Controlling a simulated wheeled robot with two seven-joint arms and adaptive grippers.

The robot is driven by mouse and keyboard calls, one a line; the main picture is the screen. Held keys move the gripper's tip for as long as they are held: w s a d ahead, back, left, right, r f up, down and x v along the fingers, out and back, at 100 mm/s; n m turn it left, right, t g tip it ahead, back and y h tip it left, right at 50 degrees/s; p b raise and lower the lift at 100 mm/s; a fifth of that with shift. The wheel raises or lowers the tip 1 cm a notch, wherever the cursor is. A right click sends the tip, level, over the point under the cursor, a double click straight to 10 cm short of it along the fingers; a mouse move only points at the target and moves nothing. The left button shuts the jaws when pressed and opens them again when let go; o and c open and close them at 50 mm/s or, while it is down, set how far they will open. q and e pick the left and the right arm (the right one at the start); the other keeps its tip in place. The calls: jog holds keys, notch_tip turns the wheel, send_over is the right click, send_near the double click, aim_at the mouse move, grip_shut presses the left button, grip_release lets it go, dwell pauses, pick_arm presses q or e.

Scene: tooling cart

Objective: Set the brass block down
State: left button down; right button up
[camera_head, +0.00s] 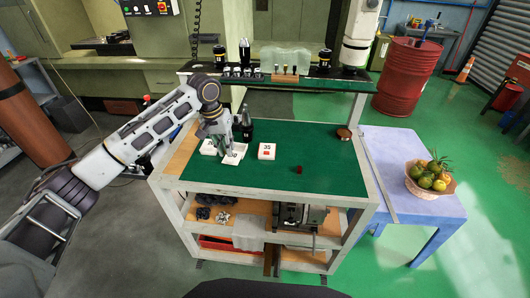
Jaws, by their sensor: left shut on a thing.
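My left gripper (229,154) reaches in from the left and points down over the left part of the cart's green top (325,155). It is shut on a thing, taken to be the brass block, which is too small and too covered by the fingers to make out. The fingertips are at a white tray (235,158); I cannot tell whether the held thing touches it. Another white tray (207,148) lies just left. My right gripper is not in view.
A white box (267,151) with a red mark, a small red piece (299,169) and a dark bottle (247,128) stand on the green top. A brown round item (344,132) is at its right edge. A fruit basket (430,180) sits on the blue table (390,160).

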pick_arm(q)
jog(key=shift+s+r, duration=0.2)
jog(key=shift+r, duration=0.4)
jog(key=shift+a+r, duration=0.1)
jog(key=shift+r, duration=0.7)
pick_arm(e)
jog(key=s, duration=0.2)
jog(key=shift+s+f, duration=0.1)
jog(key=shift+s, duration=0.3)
